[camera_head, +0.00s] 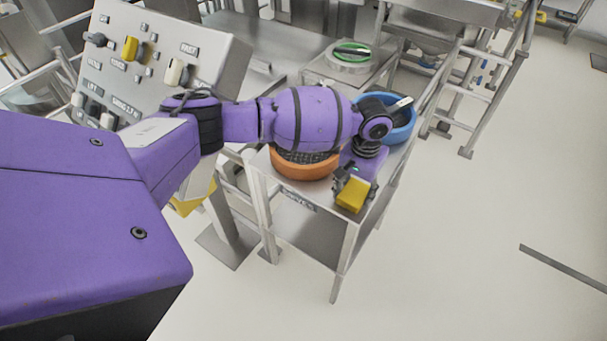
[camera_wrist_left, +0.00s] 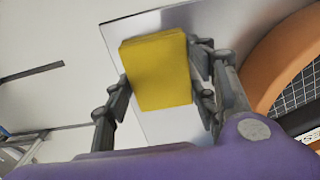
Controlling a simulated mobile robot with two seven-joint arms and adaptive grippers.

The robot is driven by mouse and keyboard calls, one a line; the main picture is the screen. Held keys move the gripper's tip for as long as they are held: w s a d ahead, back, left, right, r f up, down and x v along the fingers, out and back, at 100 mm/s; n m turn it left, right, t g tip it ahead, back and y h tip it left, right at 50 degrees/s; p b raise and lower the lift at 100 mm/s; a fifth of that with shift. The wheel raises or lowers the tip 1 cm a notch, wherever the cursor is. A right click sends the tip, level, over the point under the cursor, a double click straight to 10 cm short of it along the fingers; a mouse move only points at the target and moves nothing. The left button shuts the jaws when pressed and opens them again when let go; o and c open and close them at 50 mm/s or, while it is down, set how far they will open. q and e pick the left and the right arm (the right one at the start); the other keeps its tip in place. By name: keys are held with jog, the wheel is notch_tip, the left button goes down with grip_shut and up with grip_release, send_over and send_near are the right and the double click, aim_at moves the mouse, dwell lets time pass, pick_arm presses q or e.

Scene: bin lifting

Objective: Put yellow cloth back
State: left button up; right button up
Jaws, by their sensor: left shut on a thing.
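The yellow cloth (camera_head: 352,195) is a folded block. It shows large in the left wrist view (camera_wrist_left: 158,72), between the two fingers. My left gripper (camera_head: 350,183) is shut on the cloth, over the front corner of the metal table (camera_head: 257,170). In the left wrist view my left gripper (camera_wrist_left: 163,88) has a finger on each side of the cloth. Whether the cloth touches the tabletop is hard to tell. My right gripper is not in view.
An orange round sieve (camera_head: 300,168) stands on the table just left of the gripper. A blue round bin (camera_head: 402,125) is behind my wrist. A green-rimmed round container (camera_head: 348,57) is farther back. A control panel (camera_head: 150,60) stands at left.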

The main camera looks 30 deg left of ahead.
aim_at(356, 191)
pick_arm(q)
jog(key=o, duration=1)
notch_tip(356, 191, up, 12)
jog(key=shift+r+p, duration=0.15)
jog(key=shift+p, duration=0.4)
